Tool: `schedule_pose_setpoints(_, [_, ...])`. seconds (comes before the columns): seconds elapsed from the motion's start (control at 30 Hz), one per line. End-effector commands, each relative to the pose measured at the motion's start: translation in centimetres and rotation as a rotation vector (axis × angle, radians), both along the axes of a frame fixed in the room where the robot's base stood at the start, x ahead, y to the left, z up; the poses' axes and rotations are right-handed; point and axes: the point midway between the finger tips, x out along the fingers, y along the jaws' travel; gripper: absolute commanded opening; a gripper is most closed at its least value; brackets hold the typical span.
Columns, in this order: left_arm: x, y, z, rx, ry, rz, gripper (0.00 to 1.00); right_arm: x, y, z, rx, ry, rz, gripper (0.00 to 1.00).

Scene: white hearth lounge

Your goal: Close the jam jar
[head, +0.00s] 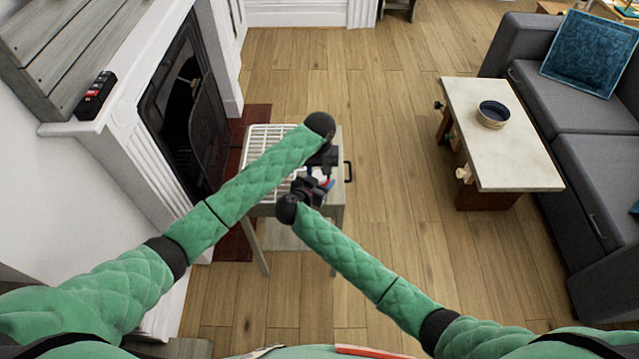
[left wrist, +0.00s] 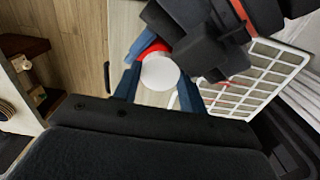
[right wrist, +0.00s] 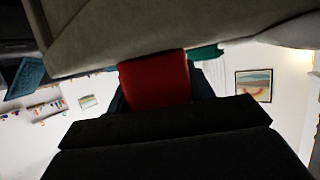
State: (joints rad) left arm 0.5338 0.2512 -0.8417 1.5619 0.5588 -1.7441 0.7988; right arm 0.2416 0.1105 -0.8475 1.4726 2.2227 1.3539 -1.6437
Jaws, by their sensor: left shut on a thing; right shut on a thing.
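The jam jar looks like a red body with a white round lid. In the left wrist view the white lid (left wrist: 160,73) sits between the blue fingers of my left gripper (left wrist: 158,92), which is shut on it. Red (left wrist: 153,48) shows right beside the lid. In the right wrist view the red jar body (right wrist: 155,80) is between the fingers of my right gripper (right wrist: 160,98), which is shut on it. In the head view both grippers meet closely over the small side table, and little of the jar shows. I cannot tell whether lid and jar touch.
The small side table (head: 333,215) carries a white wire rack (head: 262,140) on its left. A fireplace (head: 185,100) is to the left. A low table (head: 510,150) with a bowl (head: 493,114) and a grey sofa (head: 590,145) stand right. Wooden floor between is clear.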

Motion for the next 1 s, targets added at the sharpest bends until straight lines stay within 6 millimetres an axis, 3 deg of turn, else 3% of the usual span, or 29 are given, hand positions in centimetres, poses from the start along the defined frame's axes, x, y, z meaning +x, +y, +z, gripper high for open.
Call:
schedule_pose_setpoints(0.13, [0.1,0.1,0.1,0.002,-0.002,-0.132,0.14,0.0,0.0,0.0,0.000,0.000,0.000,0.00])
schedule_pose_setpoints(0.27, [0.0,0.0,0.0,0.000,-0.001,-0.132,0.14,0.0,0.0,0.0,0.000,0.000,0.000,0.00])
schedule_pose_setpoints(0.3, [0.0,0.0,0.0,0.000,-0.001,-0.132,0.43,0.0,0.0,0.0,0.000,0.000,0.000,0.00])
schedule_pose_setpoints(0.4, [0.0,0.0,0.0,0.000,-0.001,-0.132,0.63,0.0,0.0,0.0,0.000,0.000,0.000,0.00])
schedule_pose_setpoints(0.77, [0.0,0.0,0.3,0.000,-0.001,-0.131,0.63,0.0,0.0,0.0,0.000,0.000,0.000,0.00])
schedule_pose_setpoints(1.0, [0.0,-0.1,2.7,-0.002,-0.002,-0.131,0.63,0.0,0.0,0.0,0.000,0.000,0.000,0.00])
